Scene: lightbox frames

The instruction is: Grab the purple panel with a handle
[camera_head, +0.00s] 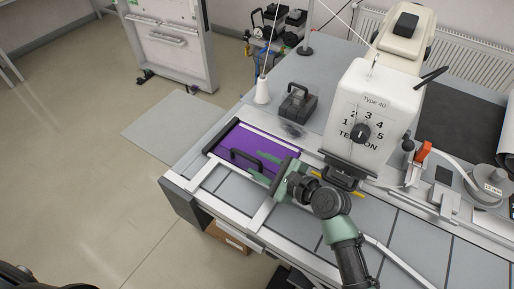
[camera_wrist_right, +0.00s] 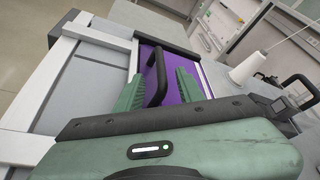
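The purple panel (camera_head: 240,140) lies flat in the frame at the left end of the workbench. It also shows in the right wrist view (camera_wrist_right: 172,62). Its black arched handle (camera_head: 246,157) stands up from it near the front edge. My right gripper (camera_head: 261,166) is over the panel's right part, its green fingers pointing toward the handle. In the right wrist view the fingers are spread apart, with the handle (camera_wrist_right: 157,78) showing between them and gaps on both sides. I cannot tell how far the tips are from the handle in depth. My left gripper is not in view.
A white machine (camera_head: 372,105) with a dial stands right of the panel. A white cone (camera_head: 262,92) and a dark box (camera_head: 298,102) stand behind it. Grey panels (camera_head: 400,228) line the bench front. The floor to the left is open.

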